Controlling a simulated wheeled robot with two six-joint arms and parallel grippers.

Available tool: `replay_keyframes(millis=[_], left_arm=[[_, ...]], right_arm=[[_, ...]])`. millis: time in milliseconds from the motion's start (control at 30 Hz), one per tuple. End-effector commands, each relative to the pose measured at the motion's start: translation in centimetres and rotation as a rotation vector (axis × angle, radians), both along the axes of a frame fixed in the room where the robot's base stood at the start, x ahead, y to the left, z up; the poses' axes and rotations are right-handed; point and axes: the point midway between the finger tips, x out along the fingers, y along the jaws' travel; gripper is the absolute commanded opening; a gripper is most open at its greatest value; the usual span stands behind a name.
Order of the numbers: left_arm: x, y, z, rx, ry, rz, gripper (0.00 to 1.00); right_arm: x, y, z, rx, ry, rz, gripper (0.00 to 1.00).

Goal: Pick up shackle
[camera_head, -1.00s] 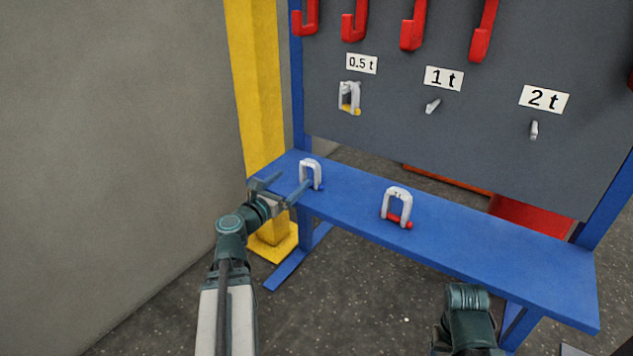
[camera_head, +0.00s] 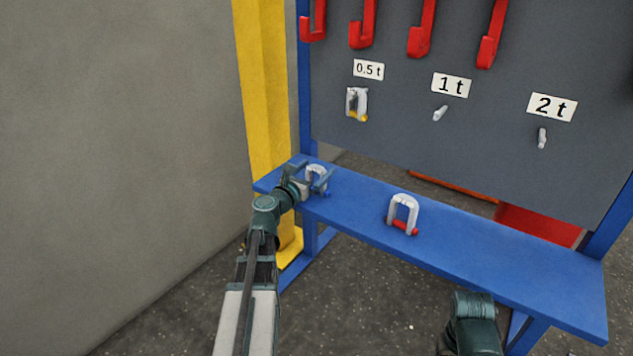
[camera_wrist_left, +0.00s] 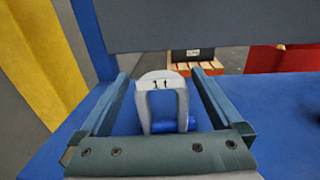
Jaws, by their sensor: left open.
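A white shackle with a blue pin (camera_head: 317,174) stands upright on the left end of the blue bench (camera_head: 470,250). In the left wrist view the shackle (camera_wrist_left: 162,98) is marked "1t" and stands between the two fingers. My left gripper (camera_head: 314,182) is open, with a finger to each side of the shackle and a visible gap on both sides. A second white shackle with a red pin (camera_head: 403,214) stands on the bench to the right. A third shackle with a yellow pin (camera_head: 356,104) hangs on the board under the "0.5 t" label. My right gripper is out of sight.
The grey board (camera_head: 400,150) rises behind the bench, with red hooks (camera_head: 422,30) and empty pegs (camera_head: 440,113) under "1 t" and "2 t". A yellow post (camera_head: 265,90) and grey wall stand at the left. The bench's right part is clear.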

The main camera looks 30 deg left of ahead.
Motion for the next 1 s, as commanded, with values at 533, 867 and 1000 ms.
replay_keyframes(millis=[533,867,1000], left_arm=[[3.6,-0.1,0.0,0.000,0.000,-0.001,0.87],[3.6,-0.1,0.0,0.000,0.000,-0.001,0.28],[3.6,-0.1,0.0,0.000,0.000,-0.001,0.03]], right_arm=[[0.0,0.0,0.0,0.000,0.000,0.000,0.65],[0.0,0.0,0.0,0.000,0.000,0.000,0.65],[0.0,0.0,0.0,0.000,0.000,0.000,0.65]])
